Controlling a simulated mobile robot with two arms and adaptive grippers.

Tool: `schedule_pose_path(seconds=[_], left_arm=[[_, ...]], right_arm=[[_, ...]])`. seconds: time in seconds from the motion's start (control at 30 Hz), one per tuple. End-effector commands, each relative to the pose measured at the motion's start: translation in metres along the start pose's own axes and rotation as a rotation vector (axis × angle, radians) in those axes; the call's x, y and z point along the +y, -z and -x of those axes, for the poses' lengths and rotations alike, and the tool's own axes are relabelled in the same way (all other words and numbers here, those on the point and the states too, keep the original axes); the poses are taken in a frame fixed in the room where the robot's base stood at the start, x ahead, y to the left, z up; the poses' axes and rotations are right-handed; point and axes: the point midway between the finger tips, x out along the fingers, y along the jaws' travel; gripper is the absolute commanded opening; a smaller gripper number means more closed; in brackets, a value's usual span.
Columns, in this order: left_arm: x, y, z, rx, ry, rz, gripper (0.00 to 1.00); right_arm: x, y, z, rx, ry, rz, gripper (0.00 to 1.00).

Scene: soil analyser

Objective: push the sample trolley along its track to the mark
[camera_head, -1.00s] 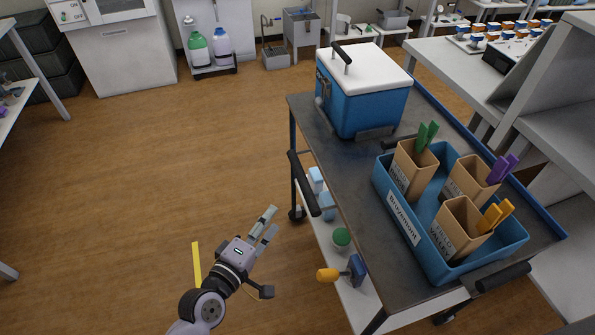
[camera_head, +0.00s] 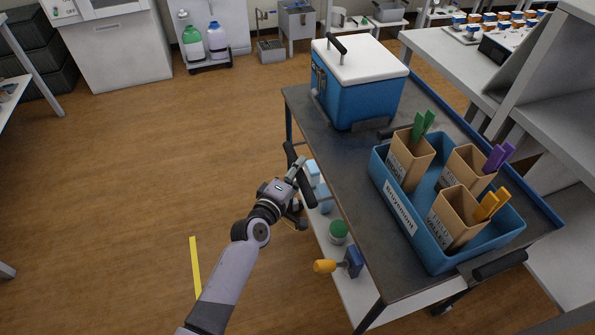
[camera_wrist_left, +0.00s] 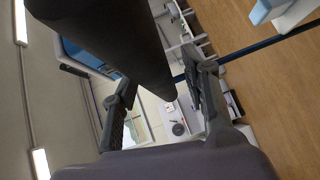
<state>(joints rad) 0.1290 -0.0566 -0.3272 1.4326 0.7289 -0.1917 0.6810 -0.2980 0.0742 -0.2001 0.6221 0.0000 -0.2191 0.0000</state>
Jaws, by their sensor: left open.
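The sample trolley (camera_head: 350,177) has a dark grey top with a blue far edge and a white lower shelf. A black handle bar (camera_head: 291,158) sticks out along its left side. My left gripper (camera_head: 302,174) is open at this handle, its fingers partly overlapping it. In the left wrist view the dark handle (camera_wrist_left: 105,35) looms large and ends between the two open fingers (camera_wrist_left: 163,85); contact cannot be told. A yellow strip (camera_head: 195,265) lies on the floor at the left of my left arm. My right gripper is not in view.
On the trolley stand a blue cooler (camera_head: 355,98) with a white lid and a blue tray (camera_head: 399,208) of cardboard boxes. An orange-handled tool (camera_head: 326,266) juts from the lower shelf. A workbench (camera_head: 440,62) stands close on the right.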

Motion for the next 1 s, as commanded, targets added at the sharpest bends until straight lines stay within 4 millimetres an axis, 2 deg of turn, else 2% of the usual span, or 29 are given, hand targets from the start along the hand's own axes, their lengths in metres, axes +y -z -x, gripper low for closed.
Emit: schedule_pose_path(seconds=[0.3,0.9,1.0], left_arm=[[0.0002,0.0000,-0.0025,0.000,0.000,0.000,0.41],[0.0000,0.0002,-0.0022,0.001,0.000,0.000,0.01],[0.0000,0.0002,-0.0022,0.001,0.000,0.000,0.00]], right_arm=[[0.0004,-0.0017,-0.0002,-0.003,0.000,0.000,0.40],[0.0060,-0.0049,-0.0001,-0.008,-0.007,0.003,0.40],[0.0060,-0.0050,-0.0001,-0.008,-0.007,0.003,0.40]])
